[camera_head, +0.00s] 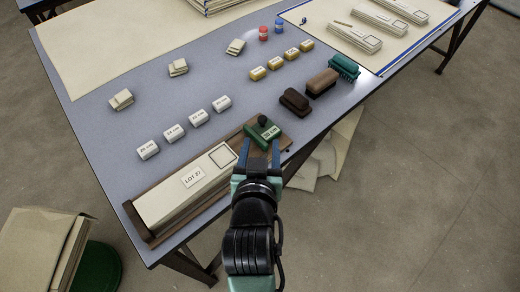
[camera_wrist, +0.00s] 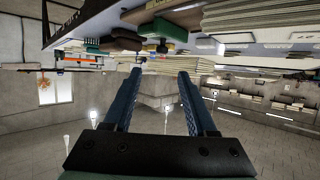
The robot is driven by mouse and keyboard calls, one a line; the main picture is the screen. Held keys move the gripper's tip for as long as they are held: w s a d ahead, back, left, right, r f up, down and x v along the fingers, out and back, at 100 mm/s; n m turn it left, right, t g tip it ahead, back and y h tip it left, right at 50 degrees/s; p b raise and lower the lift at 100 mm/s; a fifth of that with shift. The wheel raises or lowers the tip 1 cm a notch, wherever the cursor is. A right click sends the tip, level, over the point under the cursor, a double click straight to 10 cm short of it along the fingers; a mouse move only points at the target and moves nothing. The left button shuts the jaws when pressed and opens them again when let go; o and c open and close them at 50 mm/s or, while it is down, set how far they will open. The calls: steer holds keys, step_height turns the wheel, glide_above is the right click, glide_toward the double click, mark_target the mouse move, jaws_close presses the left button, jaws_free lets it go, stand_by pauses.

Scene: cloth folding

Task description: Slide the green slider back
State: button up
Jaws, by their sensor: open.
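The green slider (camera_head: 258,137) has a white label and a dark knob on top. It sits at the far right end of the brown wooden board (camera_head: 137,221), beyond the folded cream cloth (camera_head: 172,203) labelled LOT 27. My gripper (camera_head: 257,150) is open with nothing between its fingers. Its tips are just in front of the slider in the head view; whether they touch it I cannot tell. In the wrist view my gripper (camera_wrist: 160,74) is also open, and a green block (camera_wrist: 165,31) with a dark knob, apparently the slider, shows beyond the fingertips.
Dark brown (camera_head: 294,101), brown (camera_head: 322,82) and teal (camera_head: 344,67) brushes stand beyond the slider. White labelled blocks (camera_head: 172,133) and yellow blocks (camera_head: 275,63) lie in rows behind the board.

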steer(key=shift+v, duration=1.4)
steer(key=shift+w, duration=0.1)
